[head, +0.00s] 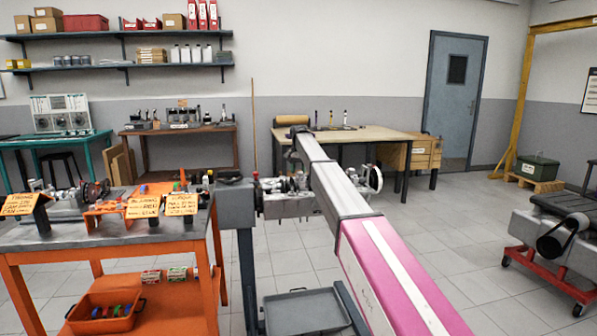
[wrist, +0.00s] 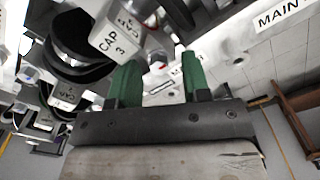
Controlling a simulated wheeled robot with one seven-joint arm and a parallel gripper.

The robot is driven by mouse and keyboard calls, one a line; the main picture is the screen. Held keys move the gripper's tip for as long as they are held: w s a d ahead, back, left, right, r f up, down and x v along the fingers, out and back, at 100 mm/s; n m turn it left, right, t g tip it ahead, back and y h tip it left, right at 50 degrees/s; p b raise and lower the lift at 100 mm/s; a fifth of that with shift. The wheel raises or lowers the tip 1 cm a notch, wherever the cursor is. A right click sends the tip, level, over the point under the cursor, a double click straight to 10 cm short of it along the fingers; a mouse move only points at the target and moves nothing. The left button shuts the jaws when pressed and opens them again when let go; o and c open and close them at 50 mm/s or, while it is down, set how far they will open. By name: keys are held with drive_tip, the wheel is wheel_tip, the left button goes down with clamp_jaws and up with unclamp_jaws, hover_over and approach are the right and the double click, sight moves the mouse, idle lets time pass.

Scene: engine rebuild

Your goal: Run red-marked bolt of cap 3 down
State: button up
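The cap labelled CAP 3 (wrist: 116,36) is at the top of the wrist view, just beyond my gripper (wrist: 160,75). My gripper's two green fingers are apart, with the pale engine block surface showing between them and nothing clearly held. A silver bolt-like part (wrist: 155,56) shows near the gap; I cannot tell whether it is the red-marked bolt. A small red mark (wrist: 176,71) shows beside a partly hidden label. In the head view the engine block (head: 288,205) is on its stand, partly covered by my arm; my gripper is hidden there.
Another labelled cap (wrist: 65,95) and dark round journals (wrist: 80,45) lie left of my fingers. A MAIN label (wrist: 278,14) is at upper right. In the head view, an orange workbench (head: 60,245) stands left and a grey tray (head: 305,312) below the block.

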wheel_tip(320, 180, up, 11)
idle(0.7)
drive_tip(key=shift+f, duration=0.1)
